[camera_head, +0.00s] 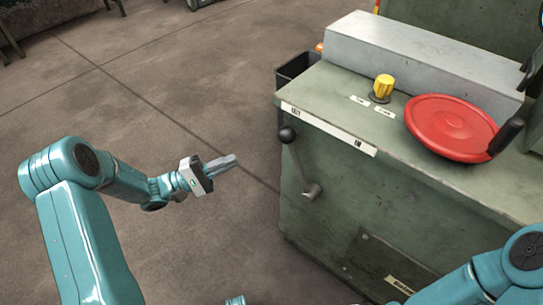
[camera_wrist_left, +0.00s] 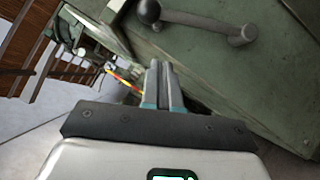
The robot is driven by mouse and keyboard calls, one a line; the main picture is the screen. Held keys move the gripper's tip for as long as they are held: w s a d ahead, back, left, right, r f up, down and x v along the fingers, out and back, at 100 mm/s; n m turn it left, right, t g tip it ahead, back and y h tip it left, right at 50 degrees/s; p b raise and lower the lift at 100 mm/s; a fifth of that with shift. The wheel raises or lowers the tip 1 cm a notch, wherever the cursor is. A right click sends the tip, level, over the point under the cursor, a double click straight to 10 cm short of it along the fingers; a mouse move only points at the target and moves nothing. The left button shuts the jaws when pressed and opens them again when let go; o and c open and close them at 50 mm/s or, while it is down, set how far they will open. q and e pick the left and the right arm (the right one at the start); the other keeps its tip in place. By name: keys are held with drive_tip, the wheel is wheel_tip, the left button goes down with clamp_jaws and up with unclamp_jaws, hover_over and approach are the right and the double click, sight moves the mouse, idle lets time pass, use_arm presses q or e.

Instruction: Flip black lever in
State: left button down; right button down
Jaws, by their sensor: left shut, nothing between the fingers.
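The lever is a grey arm with a black ball knob (camera_head: 287,134) on the front face of the green machine cabinet (camera_head: 345,190). Its pivot (camera_head: 312,191) sits lower, and the knob end points up and slightly left. In the left wrist view the lever (camera_wrist_left: 195,21) crosses the top, with its black knob (camera_wrist_left: 149,11) at the left end. My left gripper (camera_head: 232,160) is shut and empty, to the left of the lever and apart from it. It also shows shut in the left wrist view (camera_wrist_left: 159,65). My right gripper is not seen; only part of the right arm shows at lower right.
On the cabinet top are a yellow knob (camera_head: 383,86), a red round wheel (camera_head: 452,125) with a black handle (camera_head: 506,136), and a grey box (camera_head: 420,62). A dark bin (camera_head: 296,68) stands behind the cabinet. The concrete floor (camera_head: 150,90) left of the cabinet is clear.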

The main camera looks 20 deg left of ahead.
sight(300, 164)
use_arm(q)
drive_tip(key=shift+s+a+f, duration=0.1)
drive_tip(key=shift+a+f, duration=0.15)
drive_tip(key=shift+f, duration=0.2)
drive_tip(key=s+d+r+b+x, duration=0.1)
drive_tip(key=s+b+x, duration=0.1)
drive_tip(key=x, duration=1.1)
drive_tip(key=shift+b, duration=0.9)
drive_tip(key=shift+d, duration=0.2)
